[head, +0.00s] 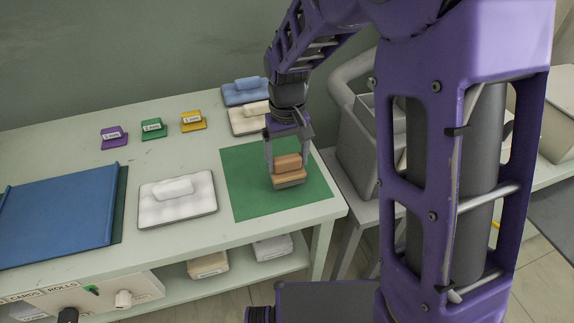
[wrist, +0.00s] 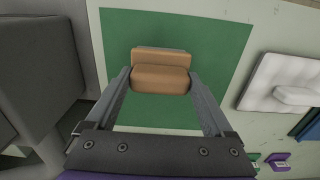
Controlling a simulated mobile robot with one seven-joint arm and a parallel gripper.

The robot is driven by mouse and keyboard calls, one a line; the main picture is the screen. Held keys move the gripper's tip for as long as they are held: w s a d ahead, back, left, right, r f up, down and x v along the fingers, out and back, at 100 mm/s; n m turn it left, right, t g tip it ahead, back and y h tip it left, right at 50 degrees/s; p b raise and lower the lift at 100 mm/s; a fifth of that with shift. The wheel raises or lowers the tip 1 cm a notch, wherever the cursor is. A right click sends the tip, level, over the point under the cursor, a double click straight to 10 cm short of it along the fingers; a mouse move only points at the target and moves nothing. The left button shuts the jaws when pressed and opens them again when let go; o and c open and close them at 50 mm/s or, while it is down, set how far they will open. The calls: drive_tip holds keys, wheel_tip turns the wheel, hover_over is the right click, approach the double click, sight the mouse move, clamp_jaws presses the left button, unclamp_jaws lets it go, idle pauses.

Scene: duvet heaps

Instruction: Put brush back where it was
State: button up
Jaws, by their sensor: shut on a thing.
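A brown, block-shaped piece with a raised grip, which I take for the brush (head: 289,178), is between the two fingers of my gripper (head: 288,160). The gripper is shut on its raised part. The brush is over the green mat (head: 245,190), right of the mat's middle. I cannot tell whether its underside touches the mat. In the wrist view the brush (wrist: 160,78) sits level between the fingertips, with green mat (wrist: 215,35) around it.
A white padded piece (head: 176,200) lies left of the mat. Blue (head: 243,92) and cream (head: 247,121) pieces lie behind it. Purple (head: 114,138), green (head: 153,129) and yellow (head: 193,121) tags stand at the back. A blue sheet (head: 60,215) is at left. A grey bin (head: 357,140) stands right of the table.

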sight(287, 157)
drive_tip(key=shift+f, duration=0.9)
drive_tip(key=shift+f, duration=0.15)
drive_tip(key=o, duration=1)
drive_tip(key=shift+o, duration=0.2)
wheel_tip(287, 157, up, 12)
drive_tip(key=shift+r+p, duration=0.15)
drive_tip(key=shift+p, duration=0.95)
